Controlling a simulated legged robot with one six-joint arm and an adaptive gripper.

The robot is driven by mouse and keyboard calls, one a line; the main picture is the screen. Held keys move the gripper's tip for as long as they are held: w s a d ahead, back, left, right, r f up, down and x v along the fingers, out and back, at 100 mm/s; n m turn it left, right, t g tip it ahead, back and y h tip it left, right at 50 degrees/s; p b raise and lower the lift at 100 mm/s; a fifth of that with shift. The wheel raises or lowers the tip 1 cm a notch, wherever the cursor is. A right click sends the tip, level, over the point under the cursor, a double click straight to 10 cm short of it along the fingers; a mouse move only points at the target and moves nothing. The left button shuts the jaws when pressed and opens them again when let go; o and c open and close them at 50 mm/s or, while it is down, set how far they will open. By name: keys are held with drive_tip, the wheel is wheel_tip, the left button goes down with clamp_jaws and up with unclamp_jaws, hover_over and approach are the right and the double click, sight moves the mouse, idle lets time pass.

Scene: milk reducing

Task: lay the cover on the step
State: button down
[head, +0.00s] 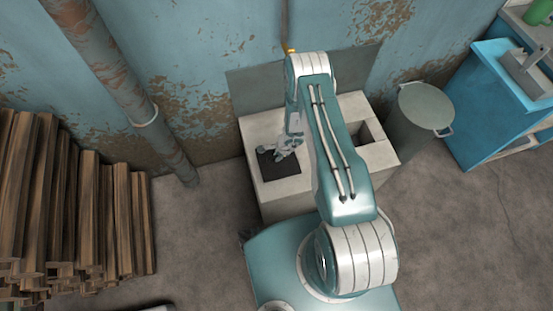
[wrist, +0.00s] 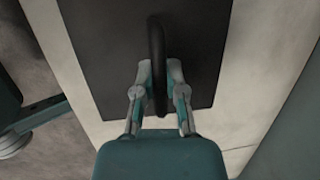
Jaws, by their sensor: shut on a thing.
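The cover is a dark flat square plate (head: 281,178) with a black bar handle (wrist: 156,40). In the head view it is at the left part of the pale block's top (head: 254,132). The cover's plate (wrist: 105,45) fills the upper middle of the wrist view, with pale surface on both sides. My gripper (wrist: 159,78) is shut on the handle, one finger on each side. It also shows in the head view (head: 284,149), partly hidden by my arm. I cannot tell whether the cover touches the block or hangs just above it. No separate step can be made out.
A square opening (head: 363,133) shows at the block's right part. A grey lidded bin (head: 420,115) stands right of the block, with a blue cabinet (head: 490,105) beyond. Stacked timber (head: 75,205) and a rusty pipe (head: 115,65) are at left. A wall backs the block.

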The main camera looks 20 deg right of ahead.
drive_tip(key=shift+d+x, duration=0.1)
drive_tip(key=shift+x, duration=0.8)
drive_tip(key=shift+d+x, duration=0.15)
drive_tip(key=shift+x, duration=0.75)
drive_tip(key=shift+f, duration=0.15)
drive_tip(key=c, duration=0.7)
unclamp_jaws()
